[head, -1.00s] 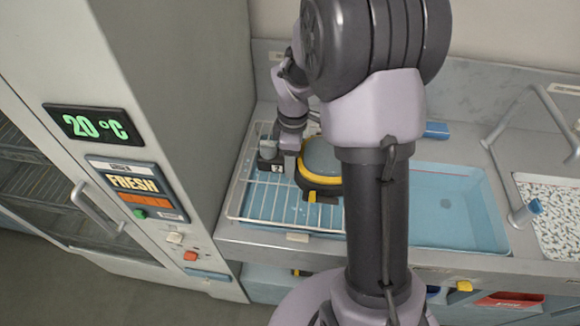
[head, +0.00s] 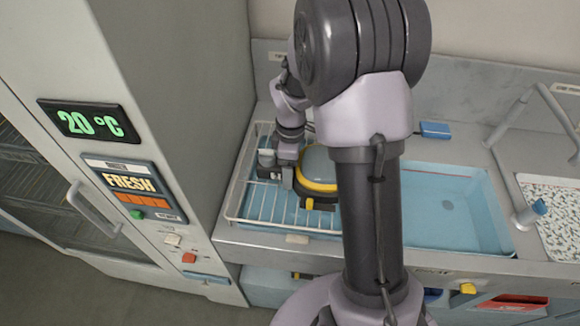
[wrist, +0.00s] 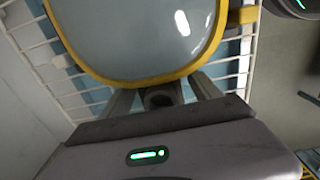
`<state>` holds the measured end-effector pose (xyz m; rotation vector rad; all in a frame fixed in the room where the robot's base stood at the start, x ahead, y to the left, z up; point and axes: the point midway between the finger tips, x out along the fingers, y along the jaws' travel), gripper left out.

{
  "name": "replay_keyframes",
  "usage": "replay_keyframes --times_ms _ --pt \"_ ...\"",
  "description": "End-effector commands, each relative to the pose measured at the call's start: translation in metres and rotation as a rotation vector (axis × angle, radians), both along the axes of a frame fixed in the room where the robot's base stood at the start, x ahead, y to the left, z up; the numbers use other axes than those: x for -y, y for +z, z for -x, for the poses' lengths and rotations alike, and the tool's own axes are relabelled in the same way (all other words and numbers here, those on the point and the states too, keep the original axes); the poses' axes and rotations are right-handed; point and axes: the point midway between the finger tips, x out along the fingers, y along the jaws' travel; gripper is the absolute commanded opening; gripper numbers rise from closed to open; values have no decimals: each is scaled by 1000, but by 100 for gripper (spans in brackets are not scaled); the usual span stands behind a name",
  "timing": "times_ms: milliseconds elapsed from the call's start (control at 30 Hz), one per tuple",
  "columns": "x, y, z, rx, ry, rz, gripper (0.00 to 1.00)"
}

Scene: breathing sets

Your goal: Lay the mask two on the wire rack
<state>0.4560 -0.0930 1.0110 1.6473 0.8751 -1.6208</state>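The mask (head: 319,167) has a grey-blue visor with a yellow rim and a dark lower part. It is at the wire rack (head: 262,205), over its right part. My gripper (head: 287,177) is at the mask's left side. In the wrist view the mask (wrist: 145,35) fills the top, and my gripper's fingers (wrist: 162,92) reach under its yellow rim, one on each side of a dark round part. My gripper seems shut on the mask, though the fingertips are hidden under the rim. Whether the mask touches the white wires cannot be told.
The rack lies over a blue basin. A second blue basin (head: 447,205) is to the right, with a tap (head: 530,212) beyond it. A tall cabinet (head: 185,120) with a 20 °C display stands close on the left. A small blue box (head: 435,130) lies behind the basin.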

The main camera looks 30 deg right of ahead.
Motion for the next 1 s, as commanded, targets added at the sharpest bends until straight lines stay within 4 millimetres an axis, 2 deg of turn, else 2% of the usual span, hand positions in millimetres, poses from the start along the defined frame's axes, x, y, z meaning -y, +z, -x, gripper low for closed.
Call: replay_keyframes --times_ms 133,200,267,500,600,700,767,867,900,967,1000 --pt "0 2 0 0 0 0 73" --pt "0 11 -1 3 0 1 73" --pt "0 25 -1 3 -1 1 73" --pt "1 94 0 3 -1 1 73" --pt "2 113 0 3 0 1 73" --pt "1 123 1 4 -5 0 73" --pt "-5 136 6 22 -46 -2 73" --pt "-31 179 31 104 -251 -27 73" --pt "-47 199 48 146 -374 -54 73" --pt "-69 225 79 208 -571 -113 73" --pt "-83 237 101 241 -702 -161 73"
